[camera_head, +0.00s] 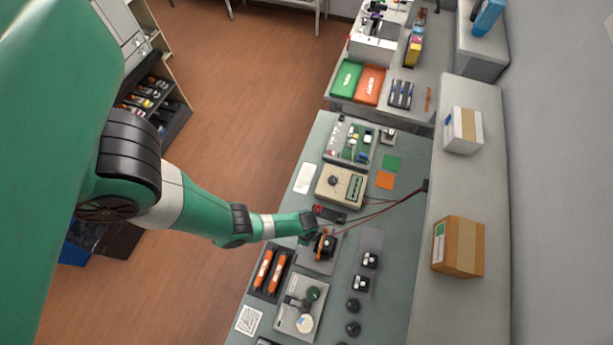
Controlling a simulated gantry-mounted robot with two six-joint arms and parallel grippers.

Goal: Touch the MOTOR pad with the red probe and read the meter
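The meter (341,186) is a beige box with a dial and a dark panel, on the grey-green bench. A thin red lead (385,209) runs from a dark block at the bench's right edge down to my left gripper (323,243). The gripper is at the end of my green arm, below the meter, over a grey plate with an orange part. The fingers are too small and dark to tell open from shut, and I cannot make out the red probe there. A green board (352,144) lies above the meter. No MOTOR label is readable. My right gripper is not in view.
A dark tray (270,272) with orange cartridges and a grey fixture (302,306) lie below the gripper. Green (346,79) and orange (369,84) bins stand on the far bench. Two cartons (458,246) sit on the right ledge.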

